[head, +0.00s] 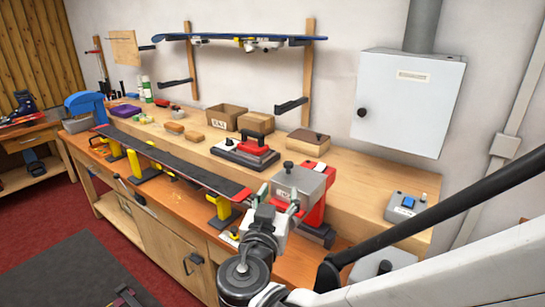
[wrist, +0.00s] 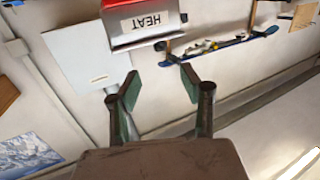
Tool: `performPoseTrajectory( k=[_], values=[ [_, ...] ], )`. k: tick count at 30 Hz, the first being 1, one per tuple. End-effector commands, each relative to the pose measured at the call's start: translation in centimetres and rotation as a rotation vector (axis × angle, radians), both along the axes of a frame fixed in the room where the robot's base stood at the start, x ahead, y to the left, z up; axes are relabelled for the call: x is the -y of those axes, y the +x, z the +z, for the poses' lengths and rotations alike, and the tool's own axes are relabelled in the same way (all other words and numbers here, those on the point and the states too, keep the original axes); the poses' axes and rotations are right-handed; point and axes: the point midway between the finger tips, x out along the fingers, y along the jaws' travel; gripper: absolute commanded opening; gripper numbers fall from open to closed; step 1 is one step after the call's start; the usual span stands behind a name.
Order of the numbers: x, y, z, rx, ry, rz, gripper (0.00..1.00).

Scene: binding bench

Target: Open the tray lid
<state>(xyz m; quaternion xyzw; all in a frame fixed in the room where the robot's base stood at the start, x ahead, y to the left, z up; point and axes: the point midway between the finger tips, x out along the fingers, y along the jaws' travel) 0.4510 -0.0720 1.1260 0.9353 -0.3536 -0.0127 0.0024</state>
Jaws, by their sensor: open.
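A red and grey box (head: 306,185) with a dark knob on its grey top stands at the bench's right part. In the wrist view a grey part marked HEAT (wrist: 146,22) shows upside down at the top edge, with red beside it. I cannot tell which of these lids is the tray's. My gripper (head: 281,200) is open and empty in front of the red and grey box; its two fingers show apart in the wrist view (wrist: 160,72).
A long dark board (head: 170,160) lies on yellow supports left of my gripper. A red, white and black block (head: 245,153) and cardboard boxes (head: 226,117) stand behind. A switch box (head: 406,206) is at the right. A grey cabinet (head: 410,95) hangs on the wall.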

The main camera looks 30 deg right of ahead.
Motion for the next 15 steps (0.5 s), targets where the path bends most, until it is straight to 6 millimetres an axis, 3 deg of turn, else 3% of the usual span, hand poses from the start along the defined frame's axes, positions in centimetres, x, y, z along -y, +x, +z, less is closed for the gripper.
performPoseTrajectory(
  k=[5,15],
  values=[
    [0.1,0.3,0.4,0.029,-0.005,0.002,0.41],
    [2.5,3.0,0.4,0.027,-0.005,-0.001,0.41]
  ],
)
